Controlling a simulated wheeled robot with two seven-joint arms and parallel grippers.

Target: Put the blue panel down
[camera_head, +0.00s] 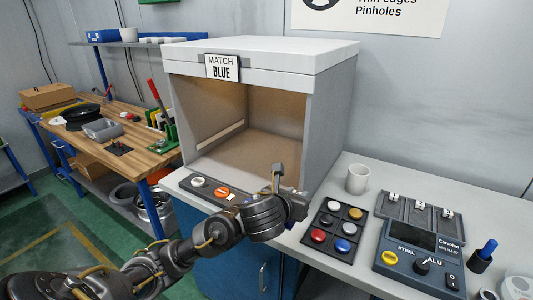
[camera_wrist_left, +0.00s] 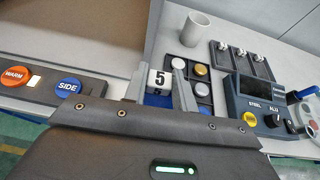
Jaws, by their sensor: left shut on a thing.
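My left gripper (camera_head: 288,190) is in front of the booth's right front corner, above the counter edge. In the left wrist view its two fingers (camera_wrist_left: 159,82) are shut on the blue panel (camera_wrist_left: 157,100), which carries a white tag marked 5. Only a small blue part and the tag show between the fingers. In the head view the panel is mostly hidden by the gripper, and I cannot tell whether it touches the counter. My right gripper is out of view.
An open, empty booth (camera_head: 335,125) marked MATCH BLUE stands behind the gripper. A button strip (camera_head: 210,191) lies along its front. To the right are a dark tray of colored discs (camera_head: 332,232), a white mug (camera_head: 358,179) and a meter (camera_head: 419,262). A wooden bench stands left.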

